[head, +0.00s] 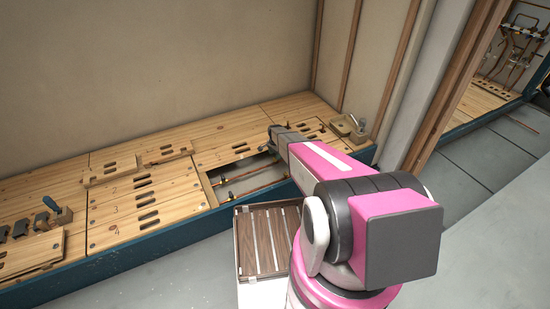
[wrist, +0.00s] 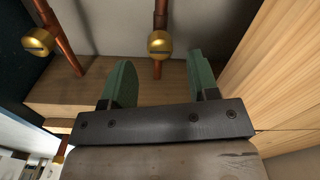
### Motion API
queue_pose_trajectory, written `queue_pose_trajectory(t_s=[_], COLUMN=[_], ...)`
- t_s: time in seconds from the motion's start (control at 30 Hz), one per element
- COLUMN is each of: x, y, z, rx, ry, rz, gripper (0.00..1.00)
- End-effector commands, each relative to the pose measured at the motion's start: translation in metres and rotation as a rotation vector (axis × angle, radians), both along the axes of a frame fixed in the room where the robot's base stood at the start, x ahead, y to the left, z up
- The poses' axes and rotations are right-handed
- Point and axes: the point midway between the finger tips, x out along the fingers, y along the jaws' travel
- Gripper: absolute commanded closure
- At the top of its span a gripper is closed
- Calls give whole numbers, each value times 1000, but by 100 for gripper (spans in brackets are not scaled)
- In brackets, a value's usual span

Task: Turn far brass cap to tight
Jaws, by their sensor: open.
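In the wrist view, a round brass cap (wrist: 160,44) with a slot across its face sits on a vertical copper pipe. It appears between and just beyond the two green fingertips of my gripper (wrist: 160,62), which is open and empty. A second slotted brass cap (wrist: 38,42) sits on another copper pipe to the left, outside the fingers. I cannot tell from these frames which one is the far cap, or how tight either is. In the head view, my arm reaches over the floor opening (head: 214,195), and my gripper's fingers are hidden there.
Wooden floor boards (head: 180,190) with slots surround the opening. In the wrist view, a wooden beam (wrist: 60,88) runs behind the fingers and a board edge (wrist: 275,75) is close on the right. A slatted crate (head: 270,240) stands in front of the platform.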

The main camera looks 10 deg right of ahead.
Motion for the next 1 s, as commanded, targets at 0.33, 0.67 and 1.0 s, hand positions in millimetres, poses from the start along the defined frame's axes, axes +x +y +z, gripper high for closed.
queue_pose_trajectory(t_s=[0.33, 0.67, 1.0], x=[-2, 0, -7], y=[0, 0, 0], z=[65, 77, 83], rx=[0, 0, 0], ry=[0, 1, 0], rz=[-1, -1, 12], gripper=[45, 45, 45])
